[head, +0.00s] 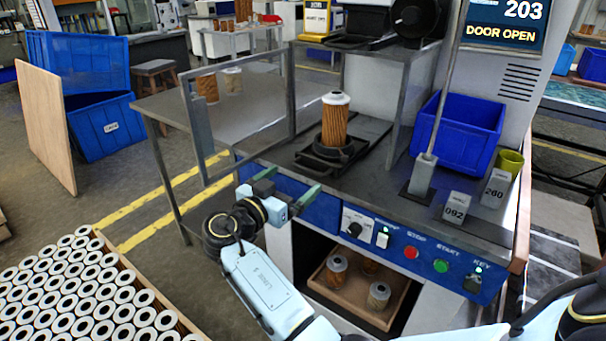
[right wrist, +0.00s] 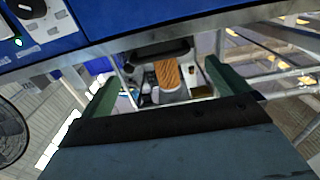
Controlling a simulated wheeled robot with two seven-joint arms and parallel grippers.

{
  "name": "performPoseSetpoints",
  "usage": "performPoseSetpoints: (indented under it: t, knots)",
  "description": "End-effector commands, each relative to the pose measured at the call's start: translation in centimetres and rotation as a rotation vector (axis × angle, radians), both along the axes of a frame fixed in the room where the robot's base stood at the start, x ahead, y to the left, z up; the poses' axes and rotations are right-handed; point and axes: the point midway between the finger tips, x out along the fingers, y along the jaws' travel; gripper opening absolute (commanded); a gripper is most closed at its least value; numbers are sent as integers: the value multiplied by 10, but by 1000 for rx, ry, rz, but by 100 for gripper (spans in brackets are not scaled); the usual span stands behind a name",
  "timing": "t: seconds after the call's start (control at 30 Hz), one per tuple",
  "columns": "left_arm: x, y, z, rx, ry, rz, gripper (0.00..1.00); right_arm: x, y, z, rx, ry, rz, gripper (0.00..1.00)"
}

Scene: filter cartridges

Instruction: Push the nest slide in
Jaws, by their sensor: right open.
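The nest slide (head: 318,158) is a black plate on the grey bench top, its front end near the bench's front edge. An orange pleated filter cartridge (head: 334,121) with a white top stands upright in its round black nest. My right gripper (head: 287,184) is open and empty, with green fingers spread, in front of the blue front panel and short of the slide. In the right wrist view, which looks upside down, the cartridge (right wrist: 168,73) and the dark slide (right wrist: 157,54) appear beyond and between the fingers, apart from them. My left gripper is out of view.
A display (head: 505,25) reads "203 DOOR OPEN". The blue panel (head: 385,245) carries a knob and buttons. Beside the slide stand a grey post (head: 424,178), a blue bin (head: 457,133) and number blocks. A framed clear panel (head: 240,110) stands left. A cartridge tray (head: 360,297) sits below.

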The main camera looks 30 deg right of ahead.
Motion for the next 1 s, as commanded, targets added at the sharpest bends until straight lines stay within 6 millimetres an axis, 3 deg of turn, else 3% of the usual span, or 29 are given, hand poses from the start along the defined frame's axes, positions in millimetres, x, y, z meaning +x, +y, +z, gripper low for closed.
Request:
performPoseSetpoints:
  t: [0.1,0.3,0.7,1.0]
  knots:
    - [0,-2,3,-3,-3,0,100,9,-22,0,-3,1,-1,100]
    - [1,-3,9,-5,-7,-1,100,18,-43,-1,-1,3,0,100]
    - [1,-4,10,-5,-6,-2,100,20,-49,-1,1,3,2,98]
    - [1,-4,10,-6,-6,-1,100,21,-48,-1,1,4,3,59]
